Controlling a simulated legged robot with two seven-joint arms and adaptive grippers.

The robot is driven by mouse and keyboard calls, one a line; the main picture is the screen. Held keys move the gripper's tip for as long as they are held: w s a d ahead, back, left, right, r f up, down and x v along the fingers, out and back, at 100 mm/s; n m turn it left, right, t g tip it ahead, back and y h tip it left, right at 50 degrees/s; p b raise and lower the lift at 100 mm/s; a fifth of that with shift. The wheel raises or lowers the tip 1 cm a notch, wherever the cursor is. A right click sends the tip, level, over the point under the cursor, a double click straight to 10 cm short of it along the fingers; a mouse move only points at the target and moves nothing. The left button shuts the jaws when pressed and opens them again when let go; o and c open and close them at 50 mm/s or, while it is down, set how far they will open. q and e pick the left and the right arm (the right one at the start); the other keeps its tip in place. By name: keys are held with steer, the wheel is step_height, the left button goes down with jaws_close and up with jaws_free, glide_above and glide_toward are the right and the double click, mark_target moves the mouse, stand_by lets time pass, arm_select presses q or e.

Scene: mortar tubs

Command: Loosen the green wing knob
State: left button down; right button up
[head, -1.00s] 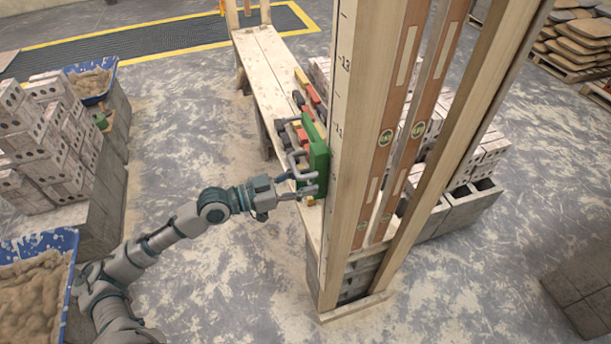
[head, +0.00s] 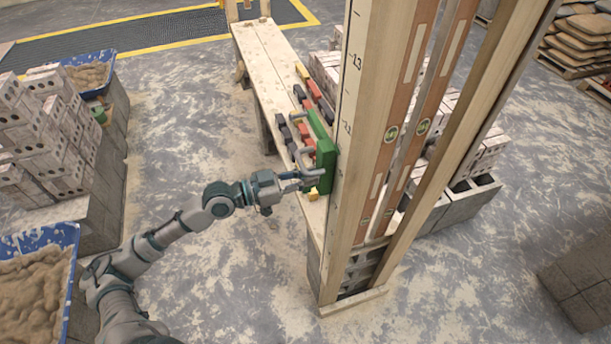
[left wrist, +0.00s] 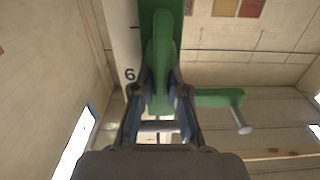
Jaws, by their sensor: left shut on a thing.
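The green wing knob (left wrist: 162,55) stands upright between the finger pads of my left gripper (left wrist: 161,88) in the left wrist view. The gripper is shut on it. In the head view my left gripper (head: 308,182) reaches from the left to the green clamp piece (head: 325,158) on the side of the wooden post (head: 357,130); there the fingers and the piece hide the knob. A green arm with a grey peg (left wrist: 225,98) sticks out to the right in the wrist view. My right gripper is not in view.
A plank bench (head: 268,70) with red, black and yellow tools (head: 310,95) runs behind the clamp piece. Long levels (head: 405,100) stand by the post. Blue mortar tubs (head: 40,275) and stacked bricks (head: 45,140) are at the left. The floor between is clear.

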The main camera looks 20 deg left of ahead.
arm_select(q)
steer(key=shift+w+a+f+n+b, duration=0.1)
steer(key=shift+f+n+b, duration=0.05)
steer(key=shift+n+b, duration=0.2)
steer(key=c, duration=1.2)
jaws_free()
steer(key=shift+a, duration=0.1)
steer(key=v, duration=1.2)
steer(key=shift+w, duration=0.1)
